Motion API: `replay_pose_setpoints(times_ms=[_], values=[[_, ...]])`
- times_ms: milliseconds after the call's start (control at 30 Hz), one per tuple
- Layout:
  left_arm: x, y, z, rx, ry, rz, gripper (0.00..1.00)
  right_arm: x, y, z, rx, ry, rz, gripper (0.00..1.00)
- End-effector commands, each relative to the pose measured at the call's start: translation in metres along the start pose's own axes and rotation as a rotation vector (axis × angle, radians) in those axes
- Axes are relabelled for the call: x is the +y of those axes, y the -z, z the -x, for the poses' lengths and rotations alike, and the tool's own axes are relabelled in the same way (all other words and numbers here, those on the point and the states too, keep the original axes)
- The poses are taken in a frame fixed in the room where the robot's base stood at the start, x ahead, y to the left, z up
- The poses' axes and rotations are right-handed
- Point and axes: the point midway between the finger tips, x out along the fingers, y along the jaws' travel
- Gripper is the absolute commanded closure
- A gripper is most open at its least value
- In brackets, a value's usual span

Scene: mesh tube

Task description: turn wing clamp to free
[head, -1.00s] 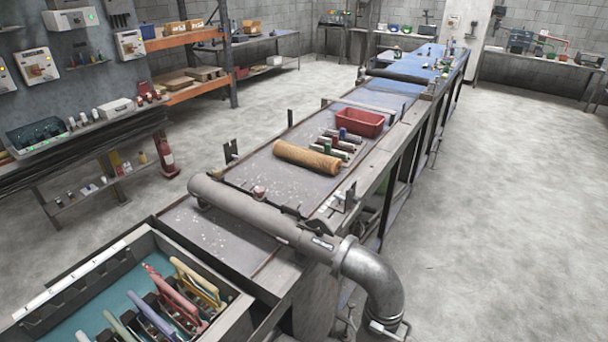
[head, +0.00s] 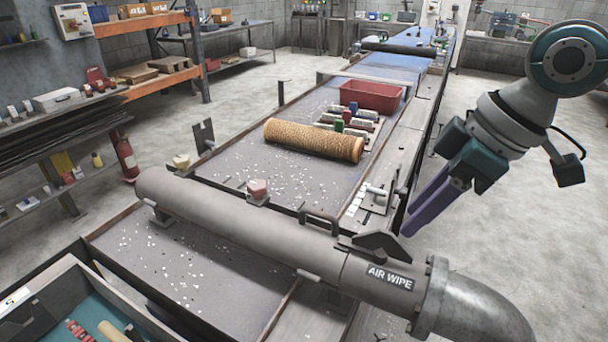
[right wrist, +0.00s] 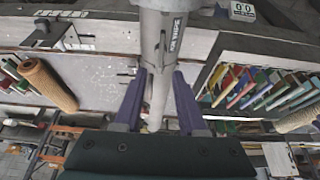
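A small metal clamp-like fitting with a pale bar and upright pins (head: 376,194) stands on the right side of the bench. It looks like the wing clamp, but its wing is too small to make out. The tan mesh tube (head: 314,140) lies on the bench top, left of and beyond the fitting. My right gripper (head: 412,222) comes in from the right with purple fingers, to the right of the fitting and apart from it. The right wrist view shows its fingers (right wrist: 158,85) spread with nothing held between them; the grey pipe lies behind the gap. My left gripper is out of view.
A thick grey pipe marked AIR WIPE (head: 240,222) crosses the bench in front, with a dark raised bracket (head: 378,243) on top. A red bin (head: 371,96) and several small blocks sit beyond the mesh tube. Open floor lies right of the bench.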

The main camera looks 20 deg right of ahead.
Motion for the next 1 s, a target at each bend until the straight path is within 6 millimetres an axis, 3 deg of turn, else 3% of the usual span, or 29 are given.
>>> replay_pose_setpoints(times_ms=[100,300,500,733,1000], values=[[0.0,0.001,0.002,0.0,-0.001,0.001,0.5,-0.001,0.0,-0.025,-0.002,0.003,0.0,0.6],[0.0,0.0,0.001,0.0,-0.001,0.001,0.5,-0.001,0.0,-0.055,-0.001,0.001,0.0,0.6],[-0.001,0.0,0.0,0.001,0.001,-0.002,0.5,-0.001,0.0,-0.067,-0.001,0.0,0.001,0.6],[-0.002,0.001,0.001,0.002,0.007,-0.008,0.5,-0.001,0.0,-0.068,-0.001,0.001,0.002,0.6],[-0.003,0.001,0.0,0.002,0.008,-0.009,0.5,-0.001,0.0,-0.068,-0.001,0.0,0.002,0.88]])
